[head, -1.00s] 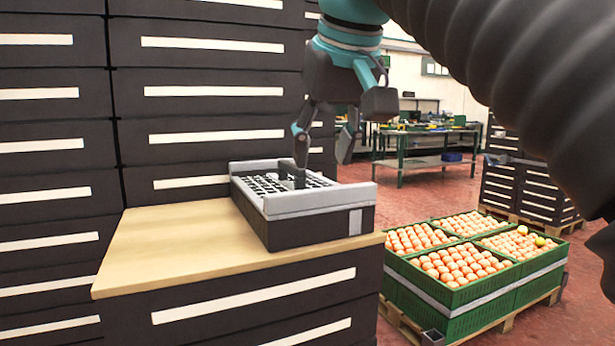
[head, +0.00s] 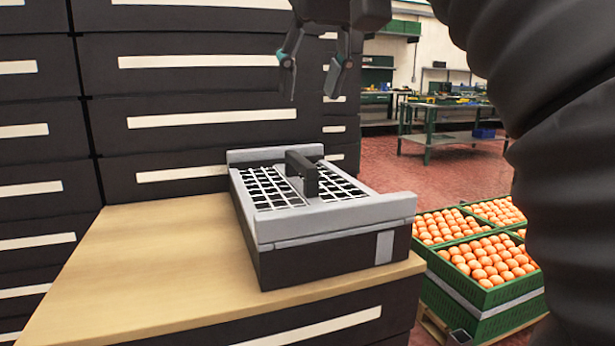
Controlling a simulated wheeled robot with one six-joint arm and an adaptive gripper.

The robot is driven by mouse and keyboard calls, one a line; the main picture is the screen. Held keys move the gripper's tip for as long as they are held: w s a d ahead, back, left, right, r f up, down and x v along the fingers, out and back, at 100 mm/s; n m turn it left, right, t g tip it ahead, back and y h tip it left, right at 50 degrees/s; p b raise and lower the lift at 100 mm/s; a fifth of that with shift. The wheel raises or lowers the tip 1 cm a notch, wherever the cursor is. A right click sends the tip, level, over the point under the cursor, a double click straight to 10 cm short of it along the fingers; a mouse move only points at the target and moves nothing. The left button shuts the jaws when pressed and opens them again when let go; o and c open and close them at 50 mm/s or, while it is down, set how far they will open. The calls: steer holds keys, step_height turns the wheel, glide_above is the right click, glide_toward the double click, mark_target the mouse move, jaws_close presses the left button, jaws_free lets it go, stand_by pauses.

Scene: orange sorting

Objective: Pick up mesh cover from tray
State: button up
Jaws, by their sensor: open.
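The mesh cover (head: 268,190) is a light grid with a dark upright handle (head: 301,172) across its middle. It lies in the top of the tray (head: 335,222), a dark box with grey rims standing on a wooden top. My gripper (head: 310,96) is above the tray in the head view, fingers pointing down and spread apart. It is open and empty, clear of the handle. The upper part of my gripper is cut off by the frame's top edge.
The wooden top (head: 150,260) is bare left of the tray. Dark drawers (head: 190,80) stand behind it. Green crates of oranges (head: 490,295) sit on a pallet at the right. A workbench (head: 450,135) stands farther back.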

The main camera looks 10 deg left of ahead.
mark_target(301, 159)
steer(key=b+x, duration=0.2)
steer(key=x, duration=0.6)
steer(key=shift+b, duration=0.3)
steer(key=shift+d+b+x, duration=0.15)
steer(key=shift+b+x, duration=0.35)
steer(key=shift+x, duration=0.8)
steer(key=shift+d+b+x, duration=0.15)
steer(key=shift+b+x, duration=0.35)
steer(key=shift+x, duration=0.8)
steer(key=shift+f, duration=0.25)
jaws_close()
